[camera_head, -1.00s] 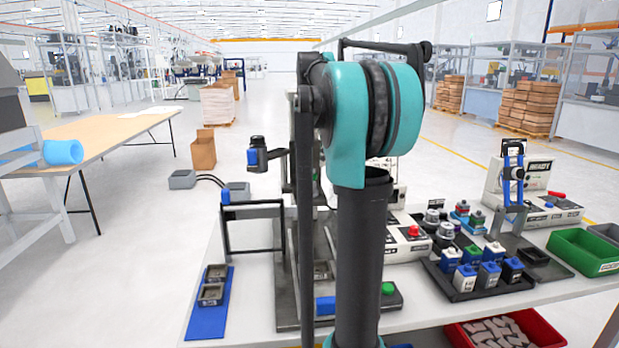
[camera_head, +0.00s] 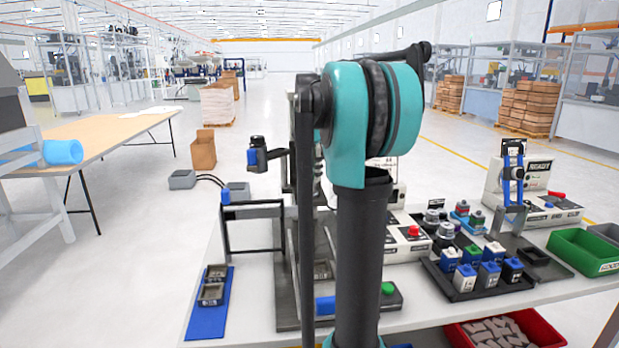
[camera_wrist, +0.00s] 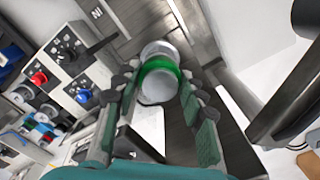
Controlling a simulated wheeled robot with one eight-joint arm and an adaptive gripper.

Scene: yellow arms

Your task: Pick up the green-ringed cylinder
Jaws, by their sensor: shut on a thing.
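The green-ringed cylinder (camera_wrist: 157,89) is a short silver-grey piece with a bright green band around it. It shows in the middle of the wrist view, between the two fingers of my gripper (camera_wrist: 160,84). The gripper is shut on it, with one dark, green-padded finger on each side. I cannot tell from the wrist view how far the cylinder is from the surface behind it. In the head view my own arm hides the gripper and the cylinder.
A green bin (camera_head: 590,250) is at the right edge. A blue mat (camera_head: 208,318) with small trays lies left.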

